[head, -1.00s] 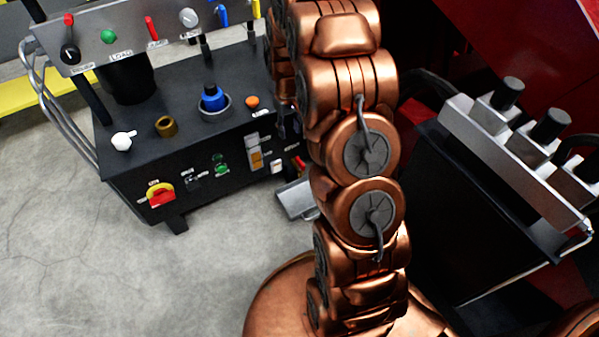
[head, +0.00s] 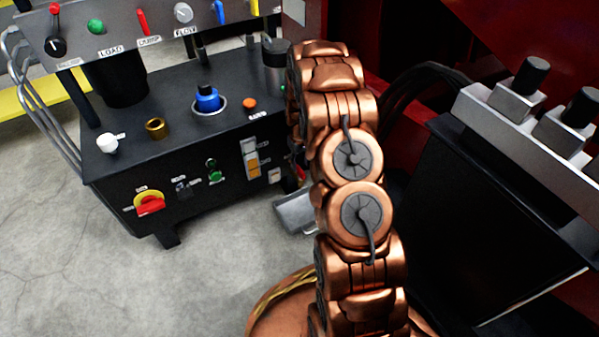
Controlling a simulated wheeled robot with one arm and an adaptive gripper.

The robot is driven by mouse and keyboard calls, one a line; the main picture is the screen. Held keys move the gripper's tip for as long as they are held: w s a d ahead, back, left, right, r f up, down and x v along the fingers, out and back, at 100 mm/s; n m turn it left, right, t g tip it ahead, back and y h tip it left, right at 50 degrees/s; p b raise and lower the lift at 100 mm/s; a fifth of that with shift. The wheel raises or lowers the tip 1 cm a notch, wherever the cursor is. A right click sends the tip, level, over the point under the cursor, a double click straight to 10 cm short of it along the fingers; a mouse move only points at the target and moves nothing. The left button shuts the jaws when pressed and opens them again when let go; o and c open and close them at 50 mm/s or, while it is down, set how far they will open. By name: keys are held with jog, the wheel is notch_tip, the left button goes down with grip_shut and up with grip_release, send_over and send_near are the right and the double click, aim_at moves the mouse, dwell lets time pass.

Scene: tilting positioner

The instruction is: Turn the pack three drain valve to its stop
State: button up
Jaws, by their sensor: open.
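I cannot tell which fitting is the pack three drain valve, as most labels are too small to read. The black power unit (head: 120,185) stands at the left. Its top carries a white knob (head: 107,143), a brass fitting (head: 156,128), a blue knob (head: 207,98) and an orange button (head: 249,104). Its front has a red handle on a yellow plate (head: 149,203), a green knob (head: 215,172) and a sight gauge (head: 251,160). My copper arm rises through the middle and covers the unit's right end. My gripper is not visible.
A grey panel (head: 75,45) with coloured levers and knobs stands above the unit, with "LOAD" and "FLOW" labels. At right, a dark cabinet (head: 465,215) carries a metal valve block (head: 520,135) with black cylinders. A grey metal piece (head: 295,212) sits low beside my arm. Concrete floor (head: 60,270) at left is clear.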

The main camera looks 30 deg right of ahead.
aim_at(299, 170)
notch_tip(299, 170, down, 4)
jog(key=shift+r+b, duration=0.15)
jog(key=shift+b, duration=0.35)
jog(key=shift+c, duration=0.4)
grip_shut()
jog(key=shift+a, duration=0.15)
